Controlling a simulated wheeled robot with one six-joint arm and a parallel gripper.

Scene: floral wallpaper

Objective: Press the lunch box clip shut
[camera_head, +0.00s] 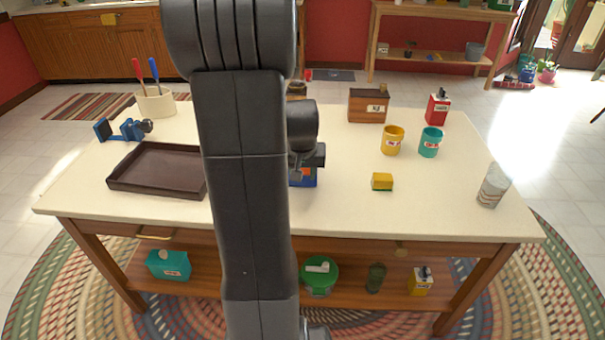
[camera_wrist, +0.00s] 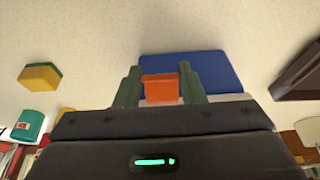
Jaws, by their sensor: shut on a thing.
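The blue lunch box (camera_head: 310,182) stands on the table, mostly hidden behind my arm in the head view. Its blue face fills the upper middle of the wrist view (camera_wrist: 217,68). The orange clip (camera_wrist: 160,89) is on its near side, between my two fingers. My gripper (camera_wrist: 158,76) is shut on the clip, one finger at each side of it. In the head view my gripper (camera_head: 306,158) is at the lunch box, partly hidden by my arm. Whether the clip lies flat against the box cannot be told.
A dark brown tray (camera_head: 158,187) lies left of my arm. The table front right of the box is clear.

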